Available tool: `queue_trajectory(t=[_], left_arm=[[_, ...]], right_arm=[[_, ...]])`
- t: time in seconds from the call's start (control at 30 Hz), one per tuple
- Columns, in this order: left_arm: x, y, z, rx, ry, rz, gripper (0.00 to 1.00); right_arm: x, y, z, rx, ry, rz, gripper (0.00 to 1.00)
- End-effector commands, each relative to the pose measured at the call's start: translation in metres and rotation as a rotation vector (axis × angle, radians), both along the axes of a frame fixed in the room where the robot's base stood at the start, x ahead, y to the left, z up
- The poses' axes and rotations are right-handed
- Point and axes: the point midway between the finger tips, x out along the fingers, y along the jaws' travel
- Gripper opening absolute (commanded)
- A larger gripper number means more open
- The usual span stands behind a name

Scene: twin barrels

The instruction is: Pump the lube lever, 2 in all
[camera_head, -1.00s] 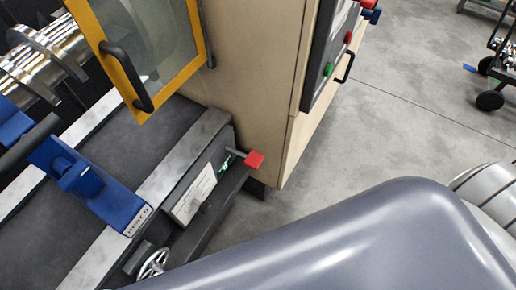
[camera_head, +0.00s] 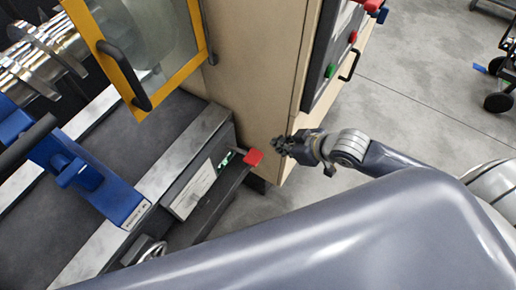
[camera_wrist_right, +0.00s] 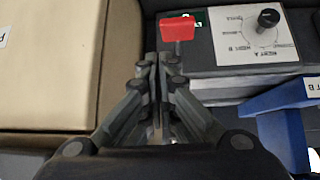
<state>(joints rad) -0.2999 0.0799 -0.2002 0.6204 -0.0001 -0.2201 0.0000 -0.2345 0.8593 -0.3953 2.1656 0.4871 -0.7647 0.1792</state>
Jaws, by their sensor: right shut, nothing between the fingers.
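The lube lever has a red square knob (camera_head: 253,157) on a short grey stem, at the end of the machine's bed beside the beige cabinet. In the right wrist view the red knob (camera_wrist_right: 177,29) is just beyond the fingertips, slightly right of them. My right gripper (camera_head: 279,146) is shut and empty, a little right of the knob in the head view. The right wrist view shows its fingers (camera_wrist_right: 158,58) pressed together. They look apart from the knob, though the depth gap is hard to tell. My left gripper is not in view.
The beige cabinet (camera_head: 255,75) stands behind the lever, with a control panel (camera_head: 333,55) on its right. A yellow-framed door (camera_head: 135,50) hangs at upper left. A blue carriage (camera_head: 95,180) sits on the bed. A dial plate (camera_wrist_right: 255,35) is right of the lever.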

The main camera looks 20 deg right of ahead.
Motion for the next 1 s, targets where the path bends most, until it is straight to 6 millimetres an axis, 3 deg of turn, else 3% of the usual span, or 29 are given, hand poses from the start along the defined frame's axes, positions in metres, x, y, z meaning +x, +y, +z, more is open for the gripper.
queue_trajectory(t=[0.1,0.33,0.77,1.0], left_arm=[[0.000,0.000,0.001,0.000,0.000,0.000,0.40],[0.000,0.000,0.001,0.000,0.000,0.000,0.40],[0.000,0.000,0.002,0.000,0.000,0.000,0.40],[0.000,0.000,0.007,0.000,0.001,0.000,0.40]], right_arm=[[-0.009,0.011,0.025,0.015,-0.008,0.060,0.00],[-0.017,0.019,0.040,0.033,-0.007,0.100,0.00],[-0.014,0.021,0.038,0.034,-0.008,0.097,0.00],[0.005,0.035,0.016,0.037,-0.008,0.095,0.00]])
